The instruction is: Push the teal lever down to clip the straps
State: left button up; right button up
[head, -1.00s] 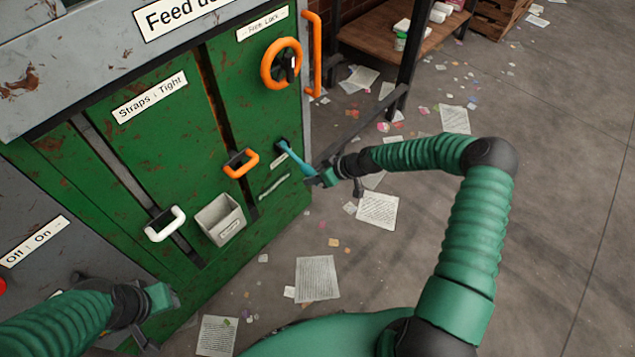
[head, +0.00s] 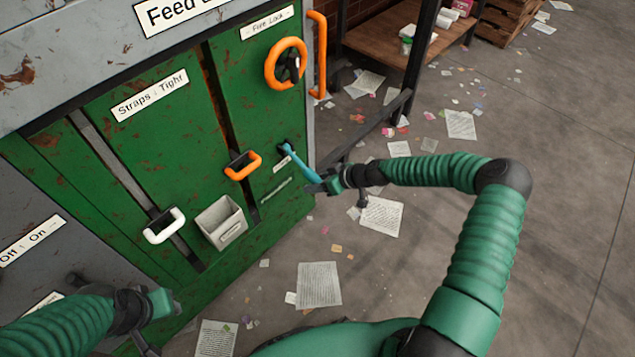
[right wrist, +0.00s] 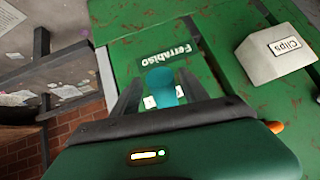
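The teal lever (head: 300,165) sticks out from a dark pivot on the green machine front, slanting down to the right. My right gripper (head: 322,184) is at its outer end. In the right wrist view the lever (right wrist: 162,86) stands between the two spread fingers of the right gripper (right wrist: 162,92), with a gap visible on each side. A small white label behind it is partly hidden. My left gripper (head: 162,302) is low at the left, away from the lever; its fingers cannot be made out clearly.
An orange handle (head: 242,166), a white handle (head: 164,225) and a grey bin (head: 221,222) jut from the machine left of the lever; the wrist view labels the bin (right wrist: 277,62) "Clips". An orange wheel (head: 270,66) is above. A shelf (head: 385,40) stands behind. Papers litter the floor.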

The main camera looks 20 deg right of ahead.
jog(key=shift+r, duration=0.1)
jog(key=shift+s+r, duration=0.15)
jog(key=shift+r, duration=0.1)
jog(key=p+v, duration=0.5)
jog(key=v, duration=1.1)
jog(key=shift+d+p, duration=0.2)
jog(key=shift+p, duration=0.2)
jog(key=shift+s+f, duration=0.1)
